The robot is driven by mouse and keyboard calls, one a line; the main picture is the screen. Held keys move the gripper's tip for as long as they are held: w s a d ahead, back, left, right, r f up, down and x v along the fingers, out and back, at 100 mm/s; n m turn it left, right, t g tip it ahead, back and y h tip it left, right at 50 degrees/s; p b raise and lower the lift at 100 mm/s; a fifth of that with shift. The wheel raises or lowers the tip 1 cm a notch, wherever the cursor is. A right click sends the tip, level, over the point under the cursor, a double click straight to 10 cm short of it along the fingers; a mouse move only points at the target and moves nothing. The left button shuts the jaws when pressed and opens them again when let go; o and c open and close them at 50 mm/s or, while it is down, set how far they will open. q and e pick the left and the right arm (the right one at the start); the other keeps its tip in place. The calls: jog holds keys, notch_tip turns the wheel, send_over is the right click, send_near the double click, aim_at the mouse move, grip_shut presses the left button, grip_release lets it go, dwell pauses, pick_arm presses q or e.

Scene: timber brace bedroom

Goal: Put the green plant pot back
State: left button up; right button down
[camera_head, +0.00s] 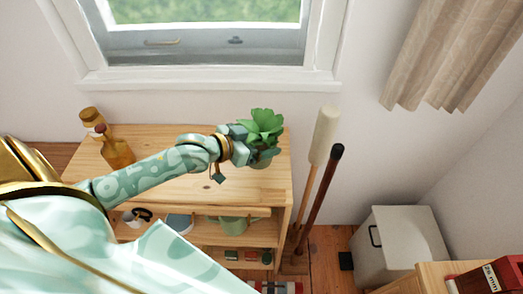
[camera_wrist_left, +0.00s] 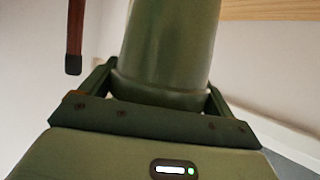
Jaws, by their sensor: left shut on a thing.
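The green plant pot (camera_wrist_left: 168,45) fills the top middle of the left wrist view. My left gripper (camera_wrist_left: 160,88) is shut on it, with a finger on each side. In the head view the pot's leafy plant (camera_head: 264,124) shows at the right end of the wooden shelf's top (camera_head: 190,185). My left gripper (camera_head: 243,149) comes to it from the left there and hides most of the pot. I cannot tell whether the pot touches the shelf top or hangs just above it. My right gripper is not in view.
Amber bottles (camera_head: 114,146) stand at the shelf's left end. A green vessel (camera_head: 233,226) and a blue item (camera_head: 180,222) sit on a lower shelf. Two long handles (camera_head: 322,140) lean right of the shelf. A window sill (camera_head: 205,80) is behind. The shelf top's middle is bare.

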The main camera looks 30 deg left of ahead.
aim_at(260, 147)
pick_arm(q)
jog(key=shift+w+a+f, duration=0.1)
jog(key=shift+w+f, duration=0.25)
jog(key=shift+w, duration=0.05)
jog(key=f, duration=0.1)
jog(key=f+b, duration=0.2)
jog(key=shift+w+f, duration=0.25)
jog(key=shift+f, duration=0.1)
jog(key=shift+r, duration=0.1)
jog(key=o, duration=1.5)
jog(key=shift+s+f, duration=0.1)
jog(key=shift+f, duration=0.1)
